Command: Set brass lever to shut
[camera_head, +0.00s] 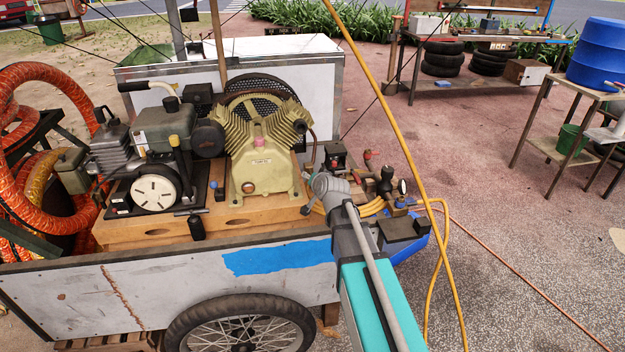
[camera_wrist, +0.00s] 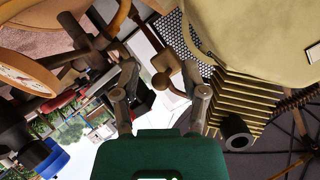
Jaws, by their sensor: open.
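In the wrist view, the brass lever (camera_wrist: 161,80), a tan-brown arm with a rounded knob, shows in the gap between my fingers. My gripper (camera_wrist: 160,92) is open, with one finger on each side of it. I cannot tell whether either finger touches it. In the head view my gripper (camera_head: 311,196) is beside the right end of the cream compressor (camera_head: 262,160). The lever cannot be made out there, and my arm covers part of that area.
A pressure gauge (camera_wrist: 24,72) and a blue-capped black part (camera_wrist: 50,160) are near in the wrist view. Ribbed compressor fins (camera_wrist: 240,97) lie close on the right.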

